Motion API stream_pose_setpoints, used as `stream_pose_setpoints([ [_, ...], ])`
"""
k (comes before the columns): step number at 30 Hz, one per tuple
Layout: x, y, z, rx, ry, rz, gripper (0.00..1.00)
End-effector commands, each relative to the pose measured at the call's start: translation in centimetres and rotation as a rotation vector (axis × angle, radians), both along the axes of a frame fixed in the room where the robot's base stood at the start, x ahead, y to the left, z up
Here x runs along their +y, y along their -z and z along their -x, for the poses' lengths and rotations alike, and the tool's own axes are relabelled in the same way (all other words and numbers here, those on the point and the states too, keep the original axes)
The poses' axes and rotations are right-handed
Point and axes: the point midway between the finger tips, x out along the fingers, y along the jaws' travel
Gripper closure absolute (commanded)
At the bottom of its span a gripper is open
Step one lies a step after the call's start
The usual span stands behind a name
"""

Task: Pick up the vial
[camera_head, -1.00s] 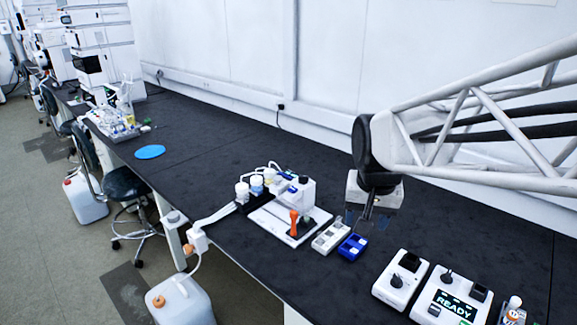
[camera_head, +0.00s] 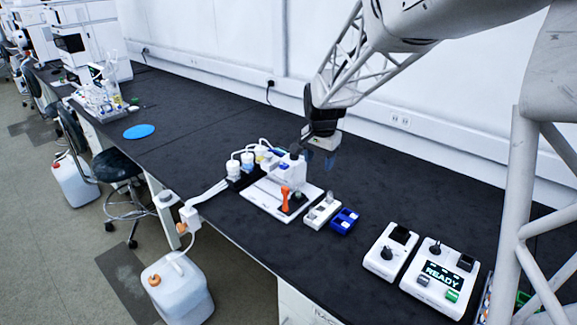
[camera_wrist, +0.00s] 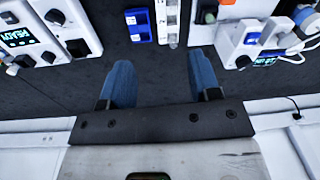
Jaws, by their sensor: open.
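I cannot make out the vial for certain. A small white rack (camera_head: 316,217) and a blue rack (camera_head: 344,220) stand side by side on the black bench, with small items in them too small to tell apart. The wrist view shows the blue rack (camera_wrist: 138,38) and the white rack (camera_wrist: 168,41) at the top, beyond the fingertips. My gripper (camera_head: 320,160) hangs above the bench behind the racks, near the wall side. In the wrist view my gripper (camera_wrist: 160,65) has its two blue fingers wide apart, with only bare bench between them.
A white instrument (camera_head: 262,206) with capped bottles and an orange-handled tool (camera_head: 285,193) stands left of the racks. Two white devices stand right, a plain one (camera_head: 379,263) and one reading READY (camera_head: 437,289). Bare bench lies behind them. The wall (camera_head: 240,40) runs behind the bench.

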Motion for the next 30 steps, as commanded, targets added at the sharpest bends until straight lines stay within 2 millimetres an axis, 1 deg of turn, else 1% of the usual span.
stream_pose_setpoints([
  [1,0.2,0.9,-1.3,0.008,0.018,-0.001,0.43],
  [6,0.9,3.7,-5.0,0.024,0.089,-0.007,0.43],
  [11,1.6,6.6,-8.3,0.038,0.154,-0.01,0.43],
  [18,2.7,11.5,-12.9,0.061,0.251,-0.012,0.43],
  [21,3.0,13.4,-14.5,0.07,0.288,-0.012,0.43],
  [24,3.3,14.9,-15.7,0.074,0.317,-0.013,0.43],
  [27,3.5,15.9,-16.5,0.077,0.336,-0.013,0.43],
  [30,3.6,16.4,-16.9,0.079,0.348,-0.013,0.43],
])
